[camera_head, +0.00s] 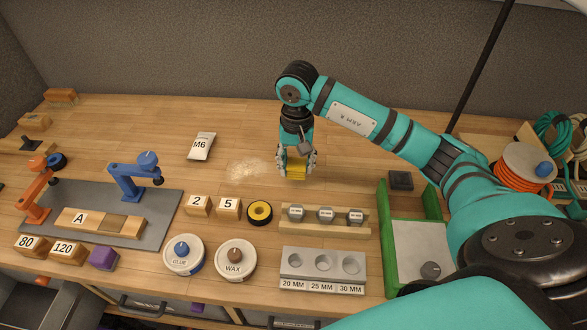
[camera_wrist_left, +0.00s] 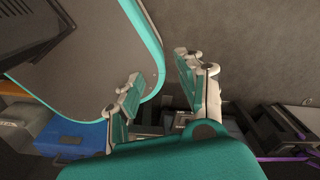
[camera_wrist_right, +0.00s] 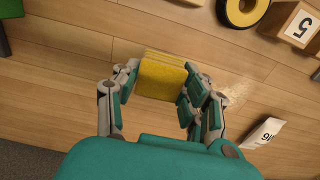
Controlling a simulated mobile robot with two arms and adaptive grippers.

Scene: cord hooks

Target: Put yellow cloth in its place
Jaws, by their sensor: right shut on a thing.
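The yellow cloth (camera_head: 296,168) is a small folded block between the fingers of my right gripper (camera_head: 297,163), above or at the wooden bench top near its middle; I cannot tell whether it touches the wood. The right wrist view shows the cloth (camera_wrist_right: 161,76) with its layered edge, and my right gripper (camera_wrist_right: 158,92) shut on it from both sides. My left gripper (camera_wrist_left: 160,90) shows only in the left wrist view. Its fingers are apart with nothing between them, away from the bench top.
A pale dusty patch (camera_head: 250,168) lies left of the cloth, beside the M6 packet (camera_head: 201,146). Nearer stand a yellow tape roll (camera_head: 260,212), a wooden rack (camera_head: 342,234), glue (camera_head: 184,256) and wax (camera_head: 235,260) tins. A green-sided tray (camera_head: 384,245) stands at right. The bench behind the gripper is clear.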

